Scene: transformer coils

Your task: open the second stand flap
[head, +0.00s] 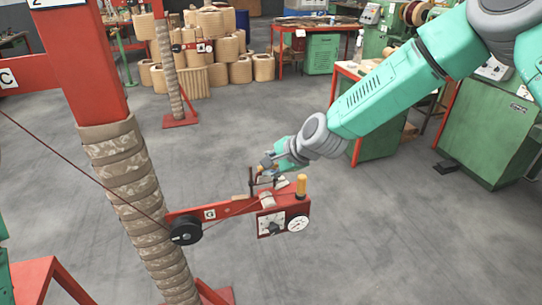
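The near red stand (92,75) rises at the left, its column (130,185) wrapped in brown patterned cloth. A red arm (235,207) with a lettered white label reaches right from it. The arm bears a black wheel (186,231), a dial and knob panel (271,223), a round gauge (298,224) and a yellow cylinder (301,186). My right gripper (264,177) is just above this arm, left of the yellow cylinder, beside a thin dark upright part. Whether it touches or holds anything is too small to tell. I cannot single out the flap. My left gripper is out of view.
A second red stand (166,60) with a wrapped column stands farther back. Behind it are stacked tan coils (215,45). Green machines (490,125) and a red-framed bench (345,95) line the right. The grey floor (390,240) is clear in front.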

